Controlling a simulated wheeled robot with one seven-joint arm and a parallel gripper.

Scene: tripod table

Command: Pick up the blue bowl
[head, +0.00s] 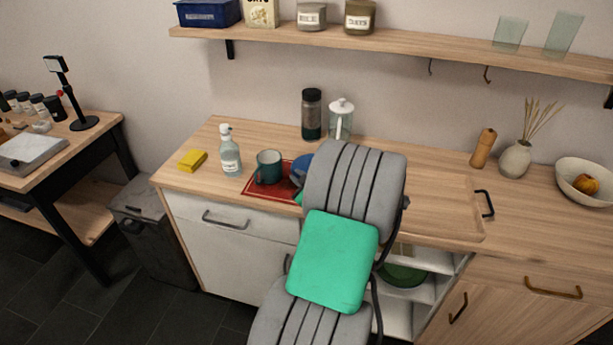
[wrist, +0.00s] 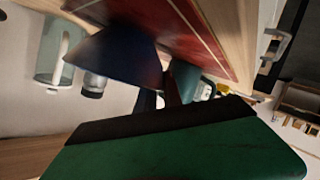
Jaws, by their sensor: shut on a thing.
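The blue bowl (head: 299,171) is at the right part of the red mat (head: 253,189) on the counter, mostly hidden behind my arm in the head view. In the wrist view the dark blue bowl (wrist: 112,58) is tilted in the picture, close to the red mat (wrist: 205,35). My gripper (wrist: 160,98) is shut on the bowl's edge there. In the head view my arm hides nearly all of the gripper. I cannot tell whether the bowl is still touching the mat.
A teal mug (head: 269,167) stands on the mat just left of the bowl. A spray bottle (head: 230,152) and yellow sponge (head: 193,160) are farther left. A dark jar (head: 311,115) and a glass pitcher (head: 340,120) stand behind. A wooden tray (head: 462,222) lies right.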

